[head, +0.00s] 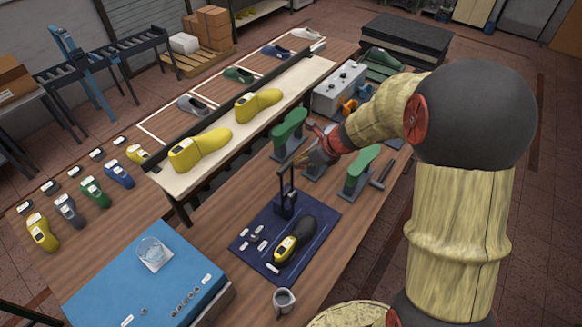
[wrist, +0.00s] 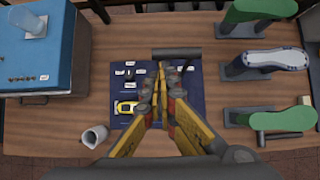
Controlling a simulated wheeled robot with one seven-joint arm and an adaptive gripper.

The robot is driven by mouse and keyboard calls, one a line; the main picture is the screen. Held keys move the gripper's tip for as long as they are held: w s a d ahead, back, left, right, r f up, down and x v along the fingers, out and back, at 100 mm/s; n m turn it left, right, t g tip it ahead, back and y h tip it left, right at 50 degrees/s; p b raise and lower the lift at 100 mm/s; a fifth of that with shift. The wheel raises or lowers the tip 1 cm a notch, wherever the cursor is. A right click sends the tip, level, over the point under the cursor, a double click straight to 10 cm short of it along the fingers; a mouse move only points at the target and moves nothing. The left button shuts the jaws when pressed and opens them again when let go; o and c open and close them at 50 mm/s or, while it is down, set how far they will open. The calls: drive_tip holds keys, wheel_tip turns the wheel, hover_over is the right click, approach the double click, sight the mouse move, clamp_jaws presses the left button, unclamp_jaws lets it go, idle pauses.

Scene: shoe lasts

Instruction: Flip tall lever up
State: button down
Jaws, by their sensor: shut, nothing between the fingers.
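A dark stand with a tall thin upright post (head: 283,180) rises at the back edge of the dark blue mat (head: 325,228); it appears to be the tall lever. In the wrist view a dark bar (wrist: 177,53) lies across the mat's far edge, beyond the fingertips; it seems to be part of this stand. My gripper (head: 305,163) is above and to the right of the post in the head view. It is shut and empty. In the wrist view its fingertips (wrist: 159,72) meet over the mat and hide part of it. I cannot tell whether they touch the lever.
Green lasts on stands (head: 290,125) are close to my gripper. A blue-topped box (head: 120,270) holds a glass. A grey control box (head: 340,90) stands behind.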

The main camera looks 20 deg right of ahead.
drive_tip(key=v, duration=0.3)
drive_tip(key=shift+s+d, duration=0.1)
idle(0.5)
drive_tip(key=s+a+f+n+h+b, duration=0.1)
drive_tip(key=s+f+n+b, duration=0.3)
drive_tip(key=s+n+b, duration=0.5)
drive_tip(key=s+a+f+n+h+b, duration=0.1)
drive_tip(key=s+f+n+h+b, duration=0.1)
drive_tip(key=s+f+n+b, duration=0.3)
drive_tip(key=s+a+f+n+h+b, duration=0.1)
drive_tip(key=s+f+n+b, duration=0.3)
drive_tip(key=s+n+b, duration=1)
drive_tip(key=b, duration=0.2)
drive_tip(key=shift+f+b, duration=0.3)
drive_tip(key=shift+b, duration=0.05)
